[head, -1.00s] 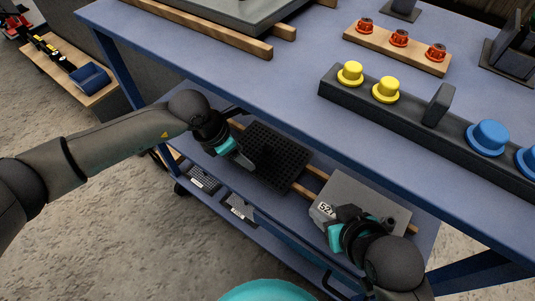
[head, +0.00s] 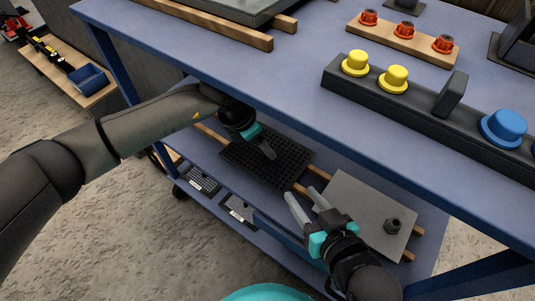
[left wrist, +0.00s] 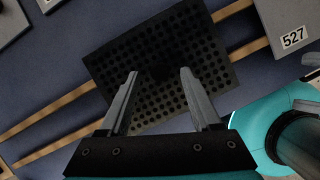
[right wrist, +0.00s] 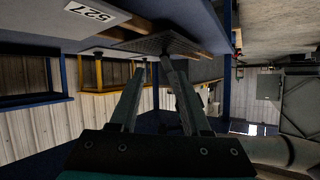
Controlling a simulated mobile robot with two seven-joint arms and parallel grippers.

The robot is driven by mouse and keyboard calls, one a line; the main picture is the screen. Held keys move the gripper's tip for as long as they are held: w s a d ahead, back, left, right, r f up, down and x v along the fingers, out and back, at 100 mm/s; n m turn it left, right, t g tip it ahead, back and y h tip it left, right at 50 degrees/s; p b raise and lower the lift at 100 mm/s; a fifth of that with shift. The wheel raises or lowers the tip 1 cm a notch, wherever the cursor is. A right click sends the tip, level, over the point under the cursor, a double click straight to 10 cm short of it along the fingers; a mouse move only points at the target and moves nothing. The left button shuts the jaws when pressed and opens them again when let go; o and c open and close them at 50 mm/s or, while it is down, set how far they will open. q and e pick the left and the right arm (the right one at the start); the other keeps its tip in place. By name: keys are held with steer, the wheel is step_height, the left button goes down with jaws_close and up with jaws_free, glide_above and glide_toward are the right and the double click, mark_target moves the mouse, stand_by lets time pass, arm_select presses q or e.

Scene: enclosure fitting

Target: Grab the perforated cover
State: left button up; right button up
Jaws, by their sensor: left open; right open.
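The perforated cover (head: 262,158) is a dark plate full of small holes. It lies on two wooden strips on the lower shelf of the blue bench, and it fills the middle of the left wrist view (left wrist: 165,55). My left gripper (head: 270,155) is over the cover, with its open fingers (left wrist: 158,75) pointing down at it and nothing between them. My right gripper (head: 305,197) is open and empty, near the cover's right side and the grey plate. In the right wrist view, the cover (right wrist: 160,43) shows edge-on beyond the open fingers (right wrist: 152,65).
A grey plate (head: 352,200) with a dark knob lies right of the cover; its label reads 527 (left wrist: 293,38). Small plates (head: 240,208) lie along the shelf's front. The blue tabletop (head: 240,62) overhangs the shelf and carries yellow and blue buttons (head: 396,79).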

arm_select(q)
steer(key=shift+w+d+f+b, duration=0.15)
steer(key=shift+d+f+b, duration=0.1)
steer(key=shift+f+b, duration=0.15)
steer(key=shift+f, duration=0.15)
arm_select(e)
steer(key=shift+a+r+t+y, duration=0.5)
steer(key=shift+a+r+t, duration=0.15)
steer(key=shift+a+t, duration=0.35)
arm_select(q)
steer(key=shift+c, duration=0.2)
arm_select(e)
steer(key=shift+d, duration=0.15)
arm_select(q)
jaws_close()
